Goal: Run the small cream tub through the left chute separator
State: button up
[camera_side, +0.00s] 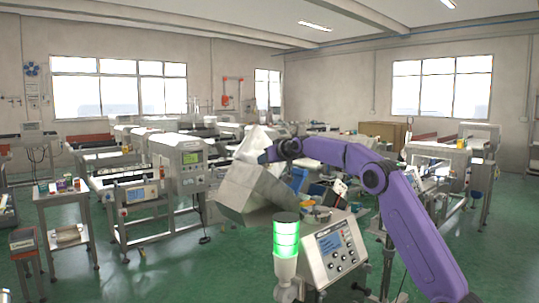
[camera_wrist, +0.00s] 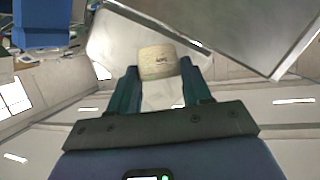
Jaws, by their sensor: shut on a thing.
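The small cream tub (camera_wrist: 158,62) shows in the wrist view, with small dark print on its side. My gripper (camera_wrist: 159,74) is shut on it, one dark finger on each side. In the side view my gripper (camera_side: 266,156) is at the top of a pale metal chute or hopper (camera_side: 245,188), and the tub cannot be made out there. This chute stands on the separator (camera_side: 335,252), which has a control panel with a blue screen. In the wrist view pale metal plates (camera_wrist: 235,28) lie beyond and to the right of the tub.
A lit green beacon (camera_side: 286,238) stands in front of the separator. Blue and dark items (camera_side: 325,195) crowd the space right of the chute. Another inspection machine (camera_side: 180,165) and a side table (camera_side: 62,196) with small goods stand to the left. Green floor is open between them.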

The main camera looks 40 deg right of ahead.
jog(key=shift+f, duration=0.1)
jog(key=o, duration=1.1)
jog(key=v, duration=1.7)
jog(key=shift+s, duration=0.2)
